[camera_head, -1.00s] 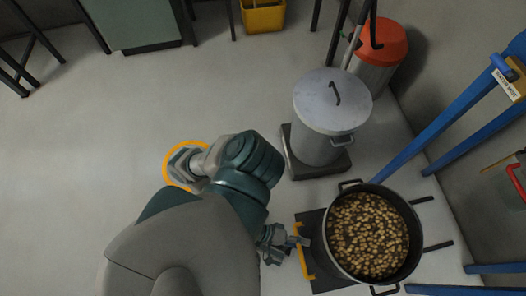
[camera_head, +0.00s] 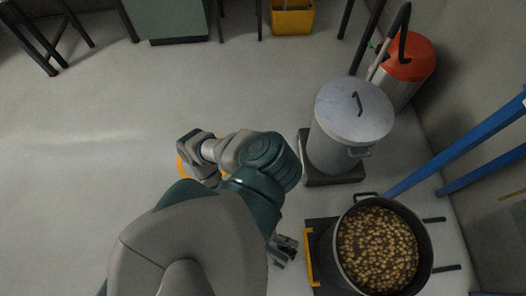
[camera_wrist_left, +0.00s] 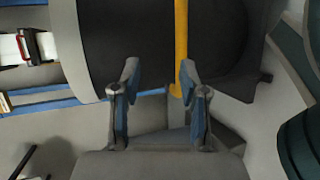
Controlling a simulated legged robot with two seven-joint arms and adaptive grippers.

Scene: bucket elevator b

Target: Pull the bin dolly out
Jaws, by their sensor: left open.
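The bin dolly is a dark flat base (camera_head: 322,226) with an upright yellow handle (camera_head: 309,257) on its left side. A round dark bin (camera_head: 343,262) full of brown lumps stands on it. My left gripper (camera_head: 293,246) is open and empty just left of the handle, with a small gap between them. In the left wrist view, my open left gripper (camera_wrist_left: 157,82) has a finger on either side, and the yellow handle (camera_wrist_left: 181,35) runs down close to the right finger. The handle's lower end is partly hidden there. My right gripper is not in view.
A lidded grey can (camera_head: 335,145) stands on another dark base (camera_head: 322,180) behind the bin. A red-topped bin (camera_head: 410,57), blue frame bars (camera_head: 465,147) and the wall bound the right side. A yellow bucket (camera_head: 292,20) is at the back. The left floor is clear.

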